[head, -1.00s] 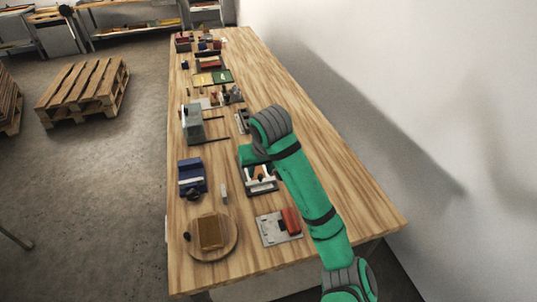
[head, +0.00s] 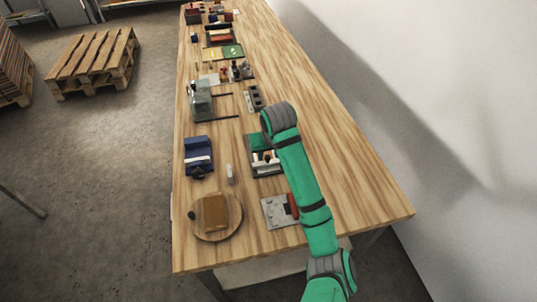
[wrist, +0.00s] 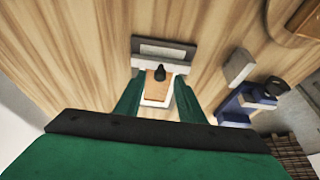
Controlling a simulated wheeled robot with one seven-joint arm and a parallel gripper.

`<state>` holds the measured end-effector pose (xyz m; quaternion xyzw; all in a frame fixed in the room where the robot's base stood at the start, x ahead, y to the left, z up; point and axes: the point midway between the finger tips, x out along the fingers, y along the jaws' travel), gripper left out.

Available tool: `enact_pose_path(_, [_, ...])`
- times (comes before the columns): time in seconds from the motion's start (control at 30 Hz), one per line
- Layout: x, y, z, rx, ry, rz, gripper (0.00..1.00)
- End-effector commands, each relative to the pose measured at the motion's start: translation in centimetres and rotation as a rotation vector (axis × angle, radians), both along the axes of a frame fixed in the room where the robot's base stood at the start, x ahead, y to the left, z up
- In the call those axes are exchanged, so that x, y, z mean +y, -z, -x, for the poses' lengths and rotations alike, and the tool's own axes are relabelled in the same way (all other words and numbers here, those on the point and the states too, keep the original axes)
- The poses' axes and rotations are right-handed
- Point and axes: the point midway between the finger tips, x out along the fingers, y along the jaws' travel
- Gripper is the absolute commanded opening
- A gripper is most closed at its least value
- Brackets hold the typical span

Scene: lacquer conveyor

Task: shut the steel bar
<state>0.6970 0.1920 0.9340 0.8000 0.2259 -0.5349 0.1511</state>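In the wrist view a grey steel piece with a long slot (wrist: 165,52) lies across the table, just beyond my fingertips. I cannot tell for certain whether it is the steel bar. A black knob (wrist: 159,73) stands at its near edge, above a tan block (wrist: 157,86) with a white part (wrist: 156,102) below. My gripper (wrist: 158,80) is open, its two green fingers on either side of the block. I cannot tell whether they touch it. In the head view the fixture (head: 266,168) shows partly, with my arm and gripper hiding the rest.
A blue vise (head: 198,152), a small grey block (head: 230,174) and a round wooden board (head: 233,229) lie to the left. A grey plate with a red part (head: 277,212) is nearer. Several tools stand farther along. The table's right side is clear.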

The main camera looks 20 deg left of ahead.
Motion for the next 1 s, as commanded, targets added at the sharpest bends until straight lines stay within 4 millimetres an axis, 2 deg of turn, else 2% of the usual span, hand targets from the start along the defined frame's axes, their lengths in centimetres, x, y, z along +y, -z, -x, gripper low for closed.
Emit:
enact_pose_path(0.2, [0.2,1.1,-0.4,-0.001,0.001,0.000,0.35])
enact_pose_path(0.47, [0.2,1.1,-0.4,-0.001,0.000,0.000,0.35])
enact_pose_path(0.6, [0.2,1.1,-0.4,-0.001,0.000,0.000,0.02])
enact_pose_path(0.83, [0.3,1.1,-0.5,-0.002,-0.001,0.001,0.00])
enact_pose_path(1.0, [1.6,1.1,-1.4,0.000,-0.014,0.002,0.00])
